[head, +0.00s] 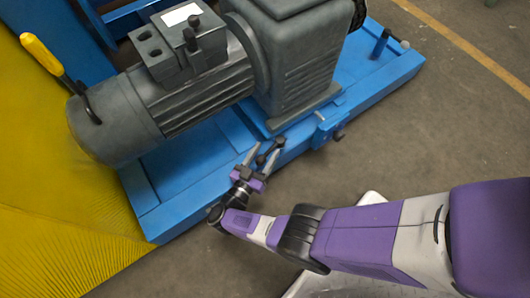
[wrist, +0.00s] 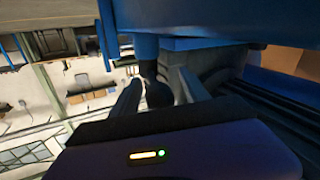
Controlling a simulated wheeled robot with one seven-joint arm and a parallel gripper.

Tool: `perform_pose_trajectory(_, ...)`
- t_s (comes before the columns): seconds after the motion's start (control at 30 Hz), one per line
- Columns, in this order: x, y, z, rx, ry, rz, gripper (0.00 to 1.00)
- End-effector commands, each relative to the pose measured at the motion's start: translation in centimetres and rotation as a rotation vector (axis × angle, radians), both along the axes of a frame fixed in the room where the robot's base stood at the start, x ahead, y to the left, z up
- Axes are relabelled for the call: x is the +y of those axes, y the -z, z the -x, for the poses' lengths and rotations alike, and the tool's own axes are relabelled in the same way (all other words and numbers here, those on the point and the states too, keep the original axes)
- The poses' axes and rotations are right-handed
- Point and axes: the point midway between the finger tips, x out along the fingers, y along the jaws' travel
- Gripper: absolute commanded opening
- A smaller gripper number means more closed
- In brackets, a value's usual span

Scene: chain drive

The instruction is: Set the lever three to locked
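My gripper (head: 266,150) is at the front edge of the blue base frame, low beside the machine. Its two grey fingers stand apart. A dark lever-like part (wrist: 157,92) shows between the fingers in the wrist view, below a blue bracket (wrist: 146,46). I cannot tell whether the fingers touch it. No number or locked mark is readable, so I cannot tell which lever is lever three.
The grey motor (head: 160,105) and gearbox (head: 295,55) stand on the blue base frame (head: 190,205). A dark knob (head: 338,135) sticks out of the frame's front side. A yellow ribbed cover (head: 60,225) fills the left. The concrete floor (head: 450,130) at right is clear.

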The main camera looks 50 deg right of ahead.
Motion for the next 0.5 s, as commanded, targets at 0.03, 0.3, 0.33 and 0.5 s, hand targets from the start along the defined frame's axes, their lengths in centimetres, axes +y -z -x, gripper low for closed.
perform_pose_trajectory(0.03,0.0,0.0,0.0,0.001,0.001,0.0,0.53)
perform_pose_trajectory(0.3,0.6,0.0,0.2,0.002,0.0,0.0,0.53)
perform_pose_trajectory(0.33,0.9,0.0,0.2,0.001,0.0,0.0,0.53)
perform_pose_trajectory(0.5,3.6,0.1,0.9,0.001,-0.001,0.0,0.53)
